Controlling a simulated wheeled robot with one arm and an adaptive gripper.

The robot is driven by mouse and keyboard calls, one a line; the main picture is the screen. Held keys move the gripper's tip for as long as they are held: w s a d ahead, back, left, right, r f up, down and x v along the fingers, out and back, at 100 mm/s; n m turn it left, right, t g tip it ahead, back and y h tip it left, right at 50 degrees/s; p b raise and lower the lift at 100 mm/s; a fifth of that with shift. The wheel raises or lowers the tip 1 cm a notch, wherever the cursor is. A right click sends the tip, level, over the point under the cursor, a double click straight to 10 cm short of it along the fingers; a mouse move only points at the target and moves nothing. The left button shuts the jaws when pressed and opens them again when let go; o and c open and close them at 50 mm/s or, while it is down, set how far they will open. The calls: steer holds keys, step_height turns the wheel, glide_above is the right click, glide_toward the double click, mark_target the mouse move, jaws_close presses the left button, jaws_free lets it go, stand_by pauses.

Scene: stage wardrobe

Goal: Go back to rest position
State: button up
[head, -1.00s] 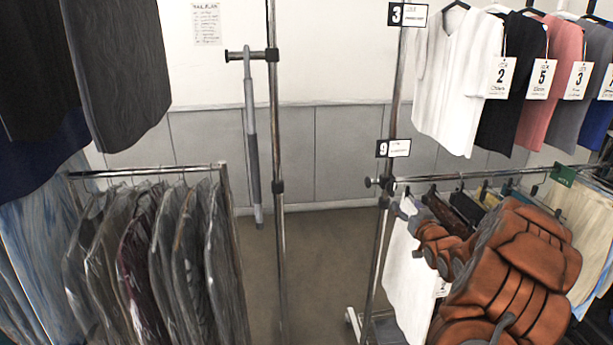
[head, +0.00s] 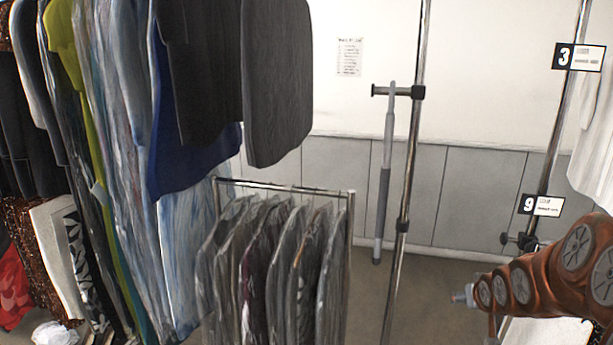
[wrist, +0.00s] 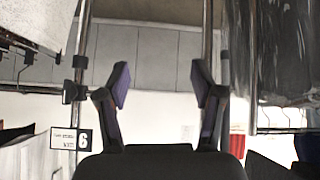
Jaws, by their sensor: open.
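My gripper (wrist: 161,84) is open in the wrist view, its two dark, purple-edged fingers wide apart with nothing between them. Beyond the fingers are a grey-panelled wall and a bare upright pole. In the head view my orange arm reaches in from the right edge, in front of the right-hand rack. I cannot make out the fingers in the head view.
A low rack of plastic-covered garments (head: 270,270) stands at centre-left, with long hanging clothes (head: 120,150) beyond it. A bare chrome pole (head: 410,170) carries a hanging grey rod (head: 383,185). Cards 3 (head: 578,57) and 9 (head: 541,205) mark the right-hand post.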

steer(key=s+a+g+y, duration=0.1)
steer(key=s+a+g, duration=0.2)
steer(key=s+a, duration=0.5)
steer(key=s+a+n+g+y, duration=0.1)
steer(key=s+a+g, duration=0.3)
steer(key=s+a, duration=0.4)
steer(key=s+a+r+n+g, duration=0.1)
steer(key=s+a+g, duration=0.2)
steer(key=s+a, duration=0.5)
steer(key=s, duration=1.1)
steer(key=shift+s+y, duration=0.3)
steer(key=shift+y, duration=0.1)
steer(key=shift+a, duration=0.1)
